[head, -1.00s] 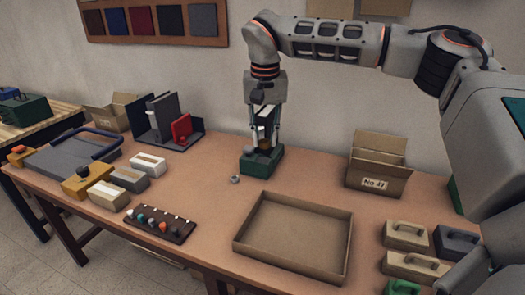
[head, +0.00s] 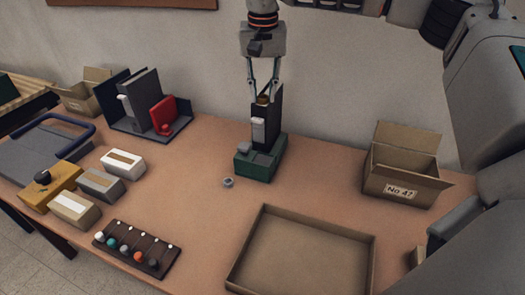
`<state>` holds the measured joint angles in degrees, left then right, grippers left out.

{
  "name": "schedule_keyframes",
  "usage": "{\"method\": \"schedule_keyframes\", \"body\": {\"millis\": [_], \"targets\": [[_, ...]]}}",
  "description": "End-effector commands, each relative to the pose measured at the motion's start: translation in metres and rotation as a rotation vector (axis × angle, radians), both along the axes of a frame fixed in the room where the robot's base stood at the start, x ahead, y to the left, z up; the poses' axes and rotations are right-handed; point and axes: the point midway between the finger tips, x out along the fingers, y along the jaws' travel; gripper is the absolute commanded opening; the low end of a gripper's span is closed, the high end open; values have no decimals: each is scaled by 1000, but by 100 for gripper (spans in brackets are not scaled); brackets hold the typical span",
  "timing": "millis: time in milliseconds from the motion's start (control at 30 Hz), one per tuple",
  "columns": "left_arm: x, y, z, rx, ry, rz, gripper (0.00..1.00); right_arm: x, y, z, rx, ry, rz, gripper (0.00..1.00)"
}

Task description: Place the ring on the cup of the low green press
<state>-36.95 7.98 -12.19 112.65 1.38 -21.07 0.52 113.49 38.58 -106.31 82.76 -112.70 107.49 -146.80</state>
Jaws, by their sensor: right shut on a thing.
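The low green press (head: 259,165) stands near the back middle of the table, with a dark upright column and a pale block on its front. A grey piece sits on the front of its base; I cannot make out the cup clearly. My right gripper (head: 263,96) points down directly over the press, shut on a small brown piece (head: 263,99) at the column's top. I cannot tell whether that piece belongs to the press. A small grey round thing (head: 228,183), possibly the ring, lies on the table just left of the press. My left gripper is not in view.
A shallow cardboard tray (head: 372,243) lies at the front right. An open box marked No 47 (head: 388,187) stands behind it. A dark rack of coloured knobs (head: 162,264), several blocks and a red-and-grey stand (head: 147,125) fill the left. The table's middle is clear.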

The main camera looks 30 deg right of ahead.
Motion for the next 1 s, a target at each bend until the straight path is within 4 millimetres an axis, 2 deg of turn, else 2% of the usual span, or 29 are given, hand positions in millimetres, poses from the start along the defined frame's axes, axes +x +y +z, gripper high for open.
{"method": "schedule_keyframes", "body": {"millis": [167, 633, 767, 1000], "targets": [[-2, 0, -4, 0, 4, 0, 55, -1, 0, -23, -1, 5, 1, 9], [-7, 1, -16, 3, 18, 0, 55, -1, 0, -134, 1, 4, 0, 9], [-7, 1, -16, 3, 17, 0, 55, -1, 0, -151, 0, 2, 1, 9], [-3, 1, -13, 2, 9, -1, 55, -1, 0, -166, 0, 2, -1, 9]]}}
